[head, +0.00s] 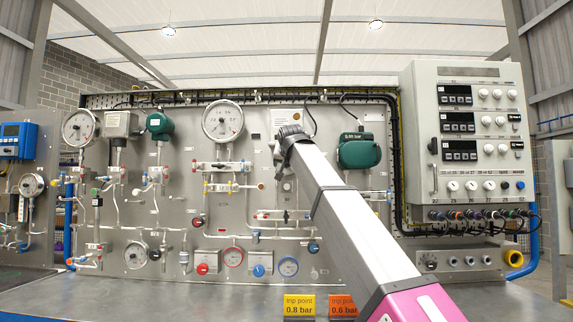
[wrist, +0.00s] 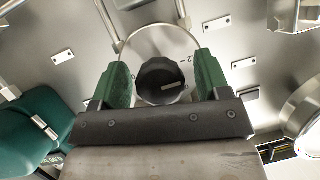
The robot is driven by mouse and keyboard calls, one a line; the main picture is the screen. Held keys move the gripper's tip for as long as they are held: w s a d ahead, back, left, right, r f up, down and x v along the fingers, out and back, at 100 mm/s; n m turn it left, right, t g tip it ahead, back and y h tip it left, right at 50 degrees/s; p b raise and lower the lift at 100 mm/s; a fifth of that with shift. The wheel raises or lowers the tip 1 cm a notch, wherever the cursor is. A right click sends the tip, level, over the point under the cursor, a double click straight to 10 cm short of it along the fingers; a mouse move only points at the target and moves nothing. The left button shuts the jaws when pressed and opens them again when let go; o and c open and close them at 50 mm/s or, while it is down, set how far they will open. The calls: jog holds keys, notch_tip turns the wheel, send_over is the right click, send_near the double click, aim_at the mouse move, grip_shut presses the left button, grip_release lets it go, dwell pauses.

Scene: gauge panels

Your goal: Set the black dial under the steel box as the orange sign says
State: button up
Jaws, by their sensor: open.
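The black dial (wrist: 162,82) is a knob with a white pointer line on a round pale plate. In the wrist view, the line points right and slightly up; part of a printed scale shows beside it. My open gripper (wrist: 162,65) has a green finger on each side of the dial, with visible gaps. I cannot tell its depth from the knob. The orange sign (head: 342,305) reads "trip point 0.6 bar".
A yellow sign (head: 299,305) reads "trip point 0.8 bar". A green housing (head: 358,150) is right of my arm's end; a large round gauge (head: 223,121) is left. Pipes and valves are below. A grey control cabinet (head: 470,140) stands farther right.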

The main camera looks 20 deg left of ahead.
jog(key=c, duration=0.9)
jog(key=shift+m, duration=0.3)
jog(key=m+y, duration=0.2)
jog(key=shift+m, duration=0.3)
jog(key=m+y, duration=0.2)
jog(key=m, duration=0.1)
jog(key=m+t+y, duration=0.1)
jog(key=m, duration=0.2)
jog(key=m+t+y, duration=0.1)
jog(key=m, duration=0.2)
jog(key=shift+s+m, duration=0.1)
jog(key=shift+m, duration=0.2)
jog(key=m+t, duration=0.1)
jog(key=m, duration=0.2)
jog(key=shift+m+y, duration=0.4)
jog(key=shift+m+t+h, duration=0.3)
jog(key=shift+m+t, duration=0.9)
jog(key=shift+m, duration=1.3)
